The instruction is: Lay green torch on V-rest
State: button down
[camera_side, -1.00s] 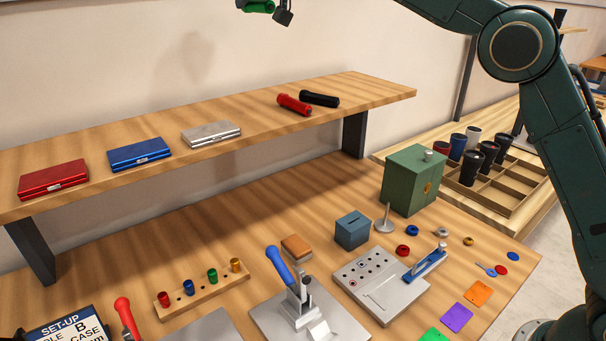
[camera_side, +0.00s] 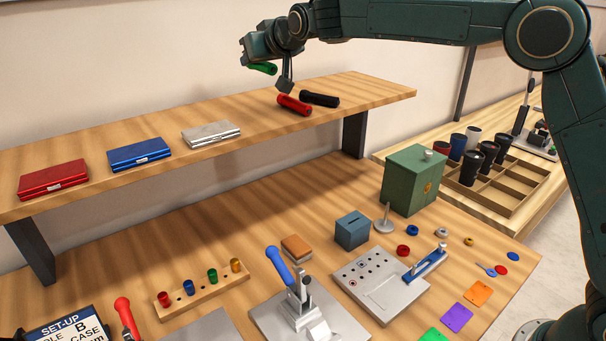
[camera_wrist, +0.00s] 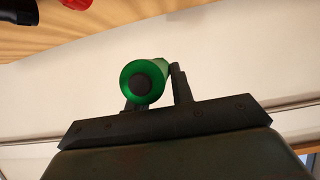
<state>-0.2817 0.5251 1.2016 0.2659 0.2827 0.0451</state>
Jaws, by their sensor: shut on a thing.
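The green torch (camera_side: 263,68) is held in the air above the wooden shelf, up and left of the red torch. My gripper (camera_side: 269,67) is shut on it. In the wrist view the torch (camera_wrist: 129,73) shows its round end with a dark centre, and my gripper (camera_wrist: 156,92) has a dark finger along its right side; the other finger is mostly hidden behind the torch. I cannot pick out the V-rest with certainty in either view.
A red torch (camera_side: 294,104) and a black torch (camera_side: 320,99) lie on the shelf (camera_side: 240,105) below my gripper. Red (camera_side: 53,179), blue (camera_side: 139,154) and silver (camera_side: 211,132) cases lie further left. A toggle clamp (camera_side: 297,300) and a green box (camera_side: 412,180) stand on the bench below.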

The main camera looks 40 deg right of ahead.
aim_at(259, 109)
jog(key=shift+f, duration=4.1)
jog(key=shift+f, duration=0.1)
jog(key=c, duration=1.2)
grip_release()
jog(key=shift+s+r, duration=0.4)
jog(key=v, duration=0.9)
jog(key=shift+s+r, duration=0.1)
jog(key=shift+s, duration=0.3)
jog(key=shift+s+r, duration=0.2)
jog(key=shift+s, duration=0.35)
